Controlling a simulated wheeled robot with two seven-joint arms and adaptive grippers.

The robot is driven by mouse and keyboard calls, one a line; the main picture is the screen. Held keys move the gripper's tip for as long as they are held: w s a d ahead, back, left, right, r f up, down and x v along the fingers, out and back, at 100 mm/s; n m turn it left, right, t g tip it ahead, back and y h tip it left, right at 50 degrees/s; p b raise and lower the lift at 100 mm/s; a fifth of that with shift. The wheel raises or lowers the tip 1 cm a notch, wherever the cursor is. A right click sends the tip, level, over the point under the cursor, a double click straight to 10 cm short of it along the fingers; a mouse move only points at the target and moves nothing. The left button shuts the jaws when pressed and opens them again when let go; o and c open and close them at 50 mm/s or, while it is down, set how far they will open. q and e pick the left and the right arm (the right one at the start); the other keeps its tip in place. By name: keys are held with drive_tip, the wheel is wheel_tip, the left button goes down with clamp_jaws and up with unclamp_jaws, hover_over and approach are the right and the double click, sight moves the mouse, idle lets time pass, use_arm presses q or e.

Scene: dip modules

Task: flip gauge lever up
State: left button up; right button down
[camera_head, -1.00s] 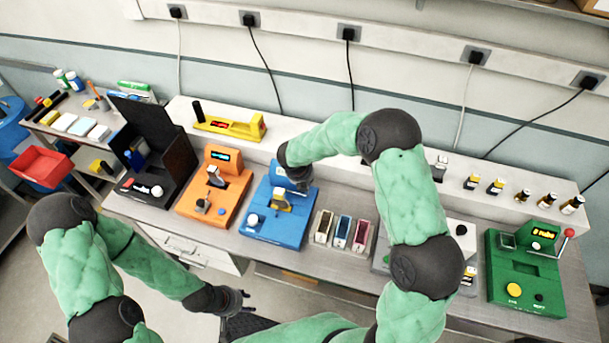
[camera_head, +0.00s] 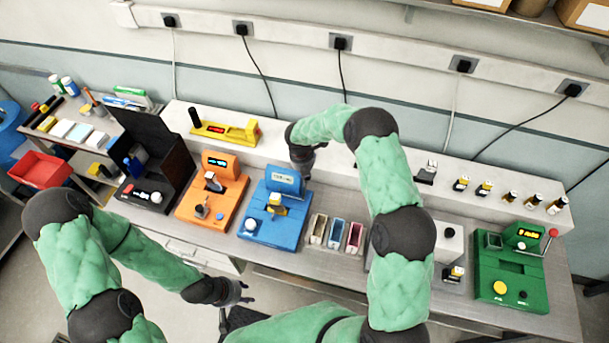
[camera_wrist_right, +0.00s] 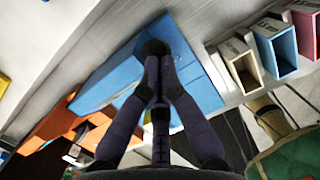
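The blue device (camera_head: 268,231) stands on the bench with an upright panel and display (camera_head: 285,180). A yellow and grey part (camera_head: 277,205) and a white round knob (camera_head: 250,224) sit on it. I cannot make out which part is the gauge lever. My right gripper (camera_head: 303,168) is beside the panel's upper right; its tips are hard to see there. In the right wrist view its fingers (camera_wrist_right: 153,55) meet over a blue surface (camera_wrist_right: 185,70), with nothing seen between them. My left gripper (camera_head: 247,291) is low in front of the bench, fingers apart and empty.
An orange device (camera_head: 212,205) and a black box (camera_head: 160,165) stand left of the blue one. Open bins (camera_head: 336,233) stand close on its right. A green device (camera_head: 510,285) with a red-knobbed lever (camera_head: 552,234) is far right. A yellow device (camera_head: 225,131) is on the back ledge.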

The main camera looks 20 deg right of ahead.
use_arm(q)
drive_tip(key=shift+f, duration=0.25)
use_arm(e)
drive_tip(key=shift+w+d+f, duration=0.15)
drive_tip(key=shift+w+d, duration=0.05)
drive_tip(key=shift+w, duration=0.1)
drive_tip(key=shift+a+r, duration=0.2)
drive_tip(key=shift+r, duration=0.15)
use_arm(q)
drive_tip(key=shift+s+d, duration=0.4)
drive_tip(key=shift+d, duration=0.25)
use_arm(e)
wheel_tip(320, 180, up, 12)
drive_tip(key=a, duration=0.1)
drive_tip(key=shift+r, duration=0.2)
drive_tip(key=shift+a, duration=0.1)
